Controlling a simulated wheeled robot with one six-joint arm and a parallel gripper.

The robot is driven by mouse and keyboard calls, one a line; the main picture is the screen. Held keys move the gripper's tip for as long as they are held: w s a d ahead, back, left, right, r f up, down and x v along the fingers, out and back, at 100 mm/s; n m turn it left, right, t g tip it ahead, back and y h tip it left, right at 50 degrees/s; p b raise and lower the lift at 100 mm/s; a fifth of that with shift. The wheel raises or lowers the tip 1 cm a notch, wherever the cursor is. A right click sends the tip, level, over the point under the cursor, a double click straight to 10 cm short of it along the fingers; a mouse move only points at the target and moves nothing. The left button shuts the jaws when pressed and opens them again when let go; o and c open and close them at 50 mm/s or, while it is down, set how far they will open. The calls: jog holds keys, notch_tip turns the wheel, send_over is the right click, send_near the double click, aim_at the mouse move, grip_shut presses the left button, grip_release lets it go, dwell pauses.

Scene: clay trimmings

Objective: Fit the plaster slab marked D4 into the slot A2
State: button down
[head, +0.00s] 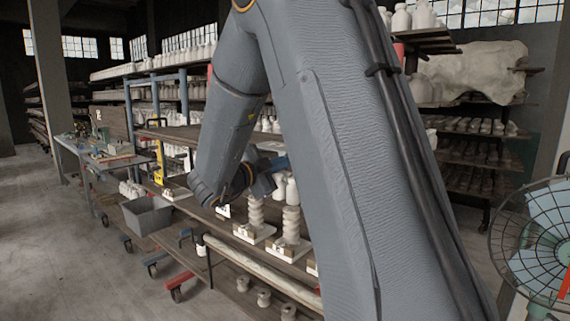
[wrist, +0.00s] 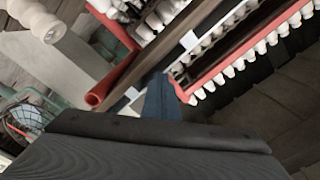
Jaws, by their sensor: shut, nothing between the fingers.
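My gripper (head: 280,163) is raised over the long wooden shelf in the head view, partly behind my arm. Its dark blue fingers (wrist: 158,97) show shut and empty in the wrist view. White slabs with brown blocks lie on the shelf: one at the left (head: 252,234), another at the right (head: 288,250). Ribbed white columns stand at these slabs. A small white marked piece (head: 224,211) lies left of them. I cannot read any marking, so I cannot tell which piece is slab D4 or where slot A2 is. My arm hides part of the shelf.
A caged fan (head: 545,240) is at the right. Racks of white pottery fill the back. In the wrist view, a red tube (wrist: 100,97) lies left of the fingers. Floor at the left is open.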

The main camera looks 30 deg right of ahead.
jog(key=shift+x, duration=1.8)
jog(key=shift+a, duration=0.15)
dwell(0.4)
jog(key=b+v, duration=0.2)
jog(key=v, duration=0.8)
